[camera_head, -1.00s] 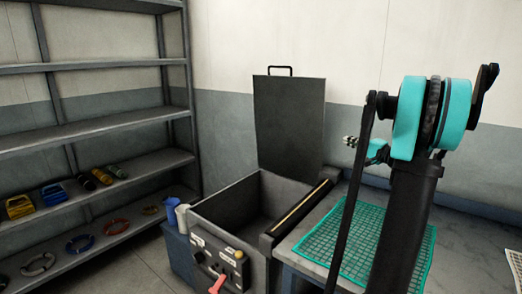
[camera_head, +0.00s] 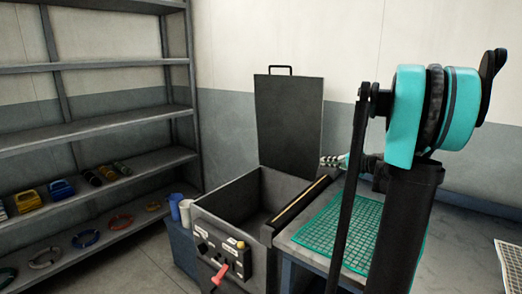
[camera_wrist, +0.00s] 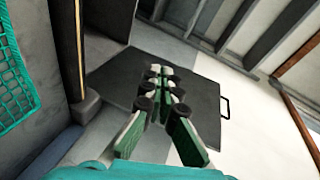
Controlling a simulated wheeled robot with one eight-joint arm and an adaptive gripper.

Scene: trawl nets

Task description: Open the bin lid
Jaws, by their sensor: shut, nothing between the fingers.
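The bin (camera_head: 222,206) is a dark grey box with a control panel on its front. Its lid (camera_head: 288,120) stands upright at the back, with a black loop handle (camera_head: 280,68) on its top edge, so the bin is open and its inside looks empty. In the wrist view the lid (camera_wrist: 204,104) fills the middle, behind my fingers, and its handle (camera_wrist: 225,107) shows at the right. My gripper (camera_head: 326,162) is shut and empty, near the lid's lower right side. In the wrist view its fingers (camera_wrist: 160,72) are together; I cannot tell whether they touch the lid.
A table (camera_head: 296,250) with a green net (camera_head: 322,234) stands right of the bin. A red lever (camera_head: 220,273) is on the bin's front panel. Shelves (camera_head: 95,120) with rings and small boxes stand at the left. Cups (camera_head: 180,208) are beside the bin.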

